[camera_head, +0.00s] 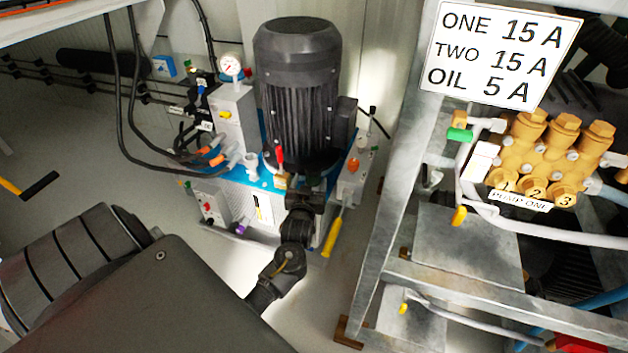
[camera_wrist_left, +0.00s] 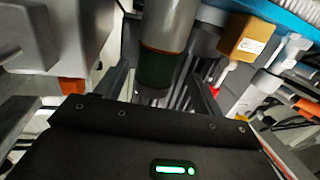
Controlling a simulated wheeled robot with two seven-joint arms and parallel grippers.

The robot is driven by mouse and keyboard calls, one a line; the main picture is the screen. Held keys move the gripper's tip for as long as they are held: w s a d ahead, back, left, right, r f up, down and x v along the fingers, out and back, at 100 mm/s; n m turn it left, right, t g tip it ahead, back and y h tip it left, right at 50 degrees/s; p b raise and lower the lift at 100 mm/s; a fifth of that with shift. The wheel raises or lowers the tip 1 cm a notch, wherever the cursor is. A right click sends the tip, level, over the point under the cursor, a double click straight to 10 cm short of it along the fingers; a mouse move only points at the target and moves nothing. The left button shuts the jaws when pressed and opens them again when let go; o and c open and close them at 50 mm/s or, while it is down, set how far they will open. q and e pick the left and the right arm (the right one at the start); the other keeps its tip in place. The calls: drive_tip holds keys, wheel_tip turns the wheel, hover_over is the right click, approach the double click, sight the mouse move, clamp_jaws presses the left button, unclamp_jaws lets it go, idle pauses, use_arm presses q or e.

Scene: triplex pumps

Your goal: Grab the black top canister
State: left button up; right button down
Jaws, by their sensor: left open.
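The black top canister (camera_head: 298,88) is a large ribbed black cylinder standing upright on the blue-topped pump unit in the head view. My left gripper (camera_head: 312,186) is just below its base, at the front of the unit. The gripper is open, and no object shows held in it. I cannot tell whether it touches the unit. I cannot identify the canister there. My right gripper is not in view.
The pump unit (camera_head: 262,178) carries a gauge (camera_head: 230,64), hoses and a yellow-handled lever (camera_head: 332,236). A metal frame with brass pump heads (camera_head: 548,158) stands at the right, under a white sign (camera_head: 500,50). The wrist view shows a grey cylinder with a dark green end (camera_wrist_left: 165,55).

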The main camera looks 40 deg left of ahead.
use_arm(q)
drive_tip(key=shift+d+f+b+x, duration=0.15)
drive_tip(key=shift+b+x, duration=0.25)
drive_tip(key=shift+x, duration=0.35)
drive_tip(key=shift+f+b+x, duration=0.2)
drive_tip(key=shift+b+x, duration=0.25)
drive_tip(key=shift+x, duration=0.35)
drive_tip(key=shift+d+f+b+x, duration=0.15)
drive_tip(key=shift+b+x, duration=0.25)
drive_tip(key=shift+x, duration=0.35)
drive_tip(key=shift+w+a+r, duration=0.15)
drive_tip(key=shift+w+a, duration=0.15)
drive_tip(key=shift+w, duration=0.2)
drive_tip(key=c, duration=1.2)
